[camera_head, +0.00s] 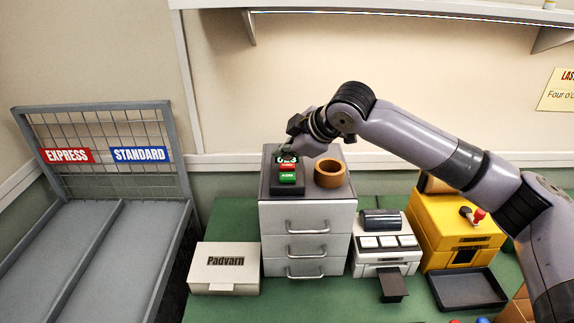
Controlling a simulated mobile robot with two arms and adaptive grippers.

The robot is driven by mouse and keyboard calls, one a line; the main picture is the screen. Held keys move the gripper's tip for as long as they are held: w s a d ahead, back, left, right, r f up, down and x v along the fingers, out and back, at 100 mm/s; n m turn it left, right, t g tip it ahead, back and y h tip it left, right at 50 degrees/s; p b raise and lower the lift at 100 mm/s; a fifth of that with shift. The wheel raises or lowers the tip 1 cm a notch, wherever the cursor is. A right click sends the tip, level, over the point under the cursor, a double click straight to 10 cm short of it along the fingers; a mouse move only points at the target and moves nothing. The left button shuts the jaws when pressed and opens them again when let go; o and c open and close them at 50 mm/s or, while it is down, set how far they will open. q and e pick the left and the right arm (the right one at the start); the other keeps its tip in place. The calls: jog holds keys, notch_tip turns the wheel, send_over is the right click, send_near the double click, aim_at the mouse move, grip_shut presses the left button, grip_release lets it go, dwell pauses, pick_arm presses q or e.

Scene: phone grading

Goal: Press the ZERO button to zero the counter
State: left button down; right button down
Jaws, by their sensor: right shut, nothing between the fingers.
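The counter (287,190) is a small dark device on top of the grey drawer cabinet. It has a display (287,160) with pale digits, partly hidden by my gripper. Below the display are a red button (287,167) and a green button (287,177); their labels are too small to read. My right gripper (291,151) is shut and empty, over the back end of the counter by the display. I cannot tell whether its fingertips touch the counter. My left gripper is not in view.
A brown ring-shaped cup (330,173) stands right of the counter on the drawer cabinet (308,218). A white printer-like machine (387,245), a yellow machine (456,232) and a black tray (467,289) are further right. A "Padvarn" box (225,269) and an EXPRESS/STANDARD rack (110,107) are left.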

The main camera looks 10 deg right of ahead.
aim_at(285, 167)
jog(key=shift+f, duration=0.2)
jog(key=shift+f, duration=0.2)
jog(key=shift+f+p, duration=0.3)
jog(key=shift+f, duration=0.25)
dwell(0.7)
jog(key=shift+r+p, duration=0.95)
jog(key=shift+p, duration=0.2)
notch_tip(285, 167, up, 5)
jog(key=p, duration=0.5)
jog(key=shift+p, duration=0.35)
